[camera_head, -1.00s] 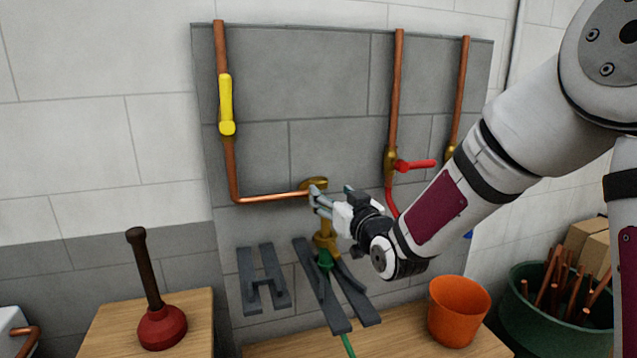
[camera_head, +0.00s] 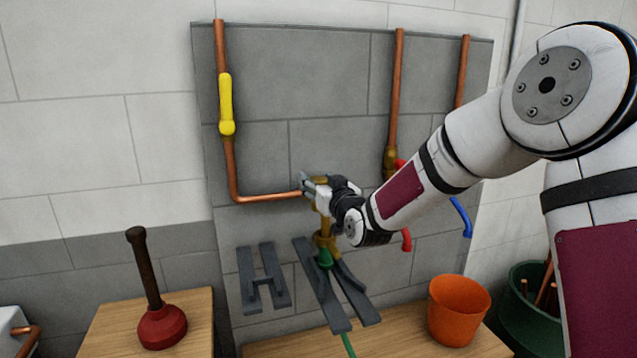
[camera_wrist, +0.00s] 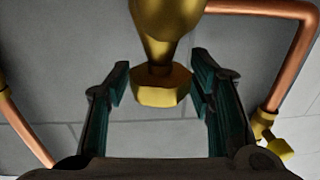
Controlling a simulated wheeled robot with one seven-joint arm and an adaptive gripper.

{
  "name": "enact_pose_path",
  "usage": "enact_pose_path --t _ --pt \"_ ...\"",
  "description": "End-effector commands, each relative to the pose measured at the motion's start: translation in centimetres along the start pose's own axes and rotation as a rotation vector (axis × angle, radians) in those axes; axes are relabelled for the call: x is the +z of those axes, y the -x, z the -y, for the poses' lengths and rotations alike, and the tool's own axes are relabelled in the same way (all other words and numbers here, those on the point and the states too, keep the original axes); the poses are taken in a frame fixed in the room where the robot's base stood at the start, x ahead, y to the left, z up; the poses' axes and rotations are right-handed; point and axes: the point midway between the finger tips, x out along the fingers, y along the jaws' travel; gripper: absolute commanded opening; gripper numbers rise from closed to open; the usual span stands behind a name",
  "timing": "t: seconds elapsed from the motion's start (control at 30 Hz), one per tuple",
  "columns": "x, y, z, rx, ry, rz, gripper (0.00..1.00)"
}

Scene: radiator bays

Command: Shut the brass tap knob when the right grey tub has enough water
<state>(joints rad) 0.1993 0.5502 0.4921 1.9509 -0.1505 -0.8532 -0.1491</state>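The brass tap (camera_head: 325,240) hangs at the end of a copper pipe on the grey wall panel, with a green hose fitting below it. My gripper (camera_head: 308,187) is at the tap's top and hides part of it. In the wrist view the faceted brass knob (camera_wrist: 160,88) lies between my two open fingers (camera_wrist: 160,92), with a visible gap on each side. I cannot tell how near the fingertips are in depth. No grey tub and no water can be made out in either view.
A yellow-handled valve (camera_head: 226,105) is on the left pipe. My arm partly hides the right pipes; a red spout (camera_head: 406,240) and blue spout (camera_head: 461,217) show beyond it. An orange bucket (camera_head: 458,312), a plunger (camera_head: 160,325) and grey brackets (camera_head: 263,280) are below.

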Motion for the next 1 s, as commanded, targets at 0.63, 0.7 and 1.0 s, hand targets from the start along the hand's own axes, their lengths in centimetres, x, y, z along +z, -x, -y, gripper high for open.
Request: enact_pose_path --t 0.63,0.7,1.0 --pt "0.15 -0.04 0.25 0.092 0.001 0.000 0.10" --pt "0.20 -0.06 0.33 0.131 0.001 0.000 0.10" --pt "0.10 -0.04 0.41 0.338 0.000 0.000 0.10"
